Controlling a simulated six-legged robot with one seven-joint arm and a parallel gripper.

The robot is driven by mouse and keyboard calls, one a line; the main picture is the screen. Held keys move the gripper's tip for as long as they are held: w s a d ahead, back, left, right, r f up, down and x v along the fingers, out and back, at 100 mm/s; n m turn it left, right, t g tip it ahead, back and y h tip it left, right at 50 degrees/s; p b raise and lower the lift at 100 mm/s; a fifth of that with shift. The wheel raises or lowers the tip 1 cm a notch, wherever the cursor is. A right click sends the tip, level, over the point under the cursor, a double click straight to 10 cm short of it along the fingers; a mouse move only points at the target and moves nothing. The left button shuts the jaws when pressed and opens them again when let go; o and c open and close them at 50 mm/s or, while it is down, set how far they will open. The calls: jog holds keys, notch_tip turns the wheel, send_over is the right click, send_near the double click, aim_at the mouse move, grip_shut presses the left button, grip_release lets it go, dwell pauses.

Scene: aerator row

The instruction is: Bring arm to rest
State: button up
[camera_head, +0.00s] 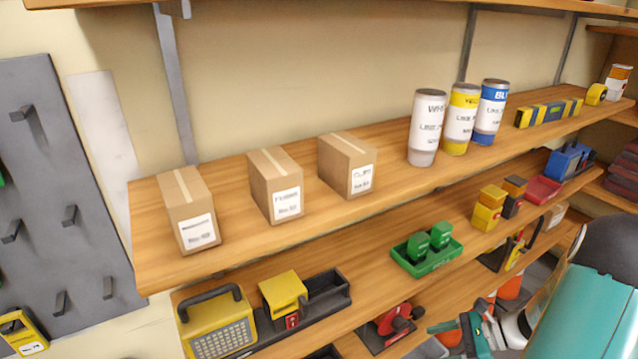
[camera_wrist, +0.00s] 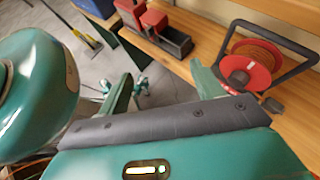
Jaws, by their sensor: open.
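My gripper (camera_wrist: 162,88) shows in the wrist view, with its two green fingers spread wide apart. It is open, and nothing is held between the fingers. Grey floor and the edge of a wooden shelf show beyond them. In the head view, a teal section of my arm (camera_head: 590,315) fills the lower right corner, in front of the lower shelves.
An upper shelf (camera_head: 345,212) holds three cardboard boxes (camera_head: 278,185) and three cans (camera_head: 461,119). A lower shelf holds a yellow radio (camera_head: 218,325) and a green tray (camera_head: 427,262). A red cable reel (camera_wrist: 250,65) stands near the right finger in the wrist view.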

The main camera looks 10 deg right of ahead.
jog(key=s+a+r+n+h, duration=0.2)
jog(key=a+r+n+h, duration=0.1)
jog(key=a+r+n, duration=0.3)
jog(key=s+a+r+n+t+h, duration=0.1)
jog(key=s+a+r+n+h, duration=0.1)
jog(key=a+r+n+h, duration=0.2)
jog(key=s+a+r+n+h, duration=0.3)
jog(key=a+r+n, duration=0.7)
jog(key=r, duration=0.5)
jog(key=shift+a+n+h, duration=0.15)
jog(key=shift+n+h, duration=0.35)
jog(key=shift+n, duration=0.6)
